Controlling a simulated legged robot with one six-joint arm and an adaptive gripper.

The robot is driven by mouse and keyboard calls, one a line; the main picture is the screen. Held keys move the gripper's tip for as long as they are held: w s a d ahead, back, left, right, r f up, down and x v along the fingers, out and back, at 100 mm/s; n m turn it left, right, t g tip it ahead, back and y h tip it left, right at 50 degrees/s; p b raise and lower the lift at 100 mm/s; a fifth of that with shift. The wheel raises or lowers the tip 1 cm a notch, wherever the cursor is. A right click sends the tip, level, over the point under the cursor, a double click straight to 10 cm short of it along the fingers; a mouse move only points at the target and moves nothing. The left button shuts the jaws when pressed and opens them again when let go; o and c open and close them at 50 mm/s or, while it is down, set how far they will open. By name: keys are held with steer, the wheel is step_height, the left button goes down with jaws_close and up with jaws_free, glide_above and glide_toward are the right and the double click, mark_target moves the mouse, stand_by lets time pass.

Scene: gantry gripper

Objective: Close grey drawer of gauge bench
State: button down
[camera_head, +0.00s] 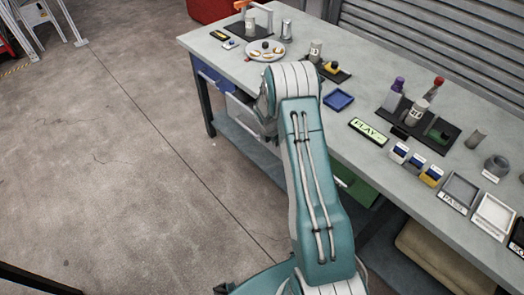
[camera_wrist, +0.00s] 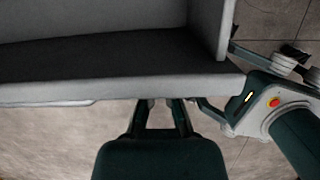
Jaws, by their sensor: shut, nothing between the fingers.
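The gauge bench (camera_head: 250,75) is a long grey-topped workbench. Its grey drawer (camera_head: 241,106) shows beside my arm in the head view, partly hidden by it. In the wrist view the grey drawer (camera_wrist: 120,88) fills the upper part and stands open, with its dark inside and side wall visible. My gripper (camera_wrist: 164,107) is at the lower middle of the wrist view, close to the drawer's front panel. It is shut and empty. Its fingertips are partly hidden at the panel's edge, so I cannot tell if they touch. My gripper is hidden in the head view.
A blue drawer (camera_head: 213,82) is left of the grey one and a green drawer (camera_head: 354,184) is to the right. The benchtop holds a plate (camera_head: 265,58), a blue tray (camera_head: 338,100), bottles and small blocks.

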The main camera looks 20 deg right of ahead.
steer(key=shift+w+d, duration=0.25)
steer(key=shift+d, duration=0.5)
steer(key=shift+w+d, duration=0.25)
steer(key=shift+d, duration=0.5)
steer(key=shift+a, duration=0.1)
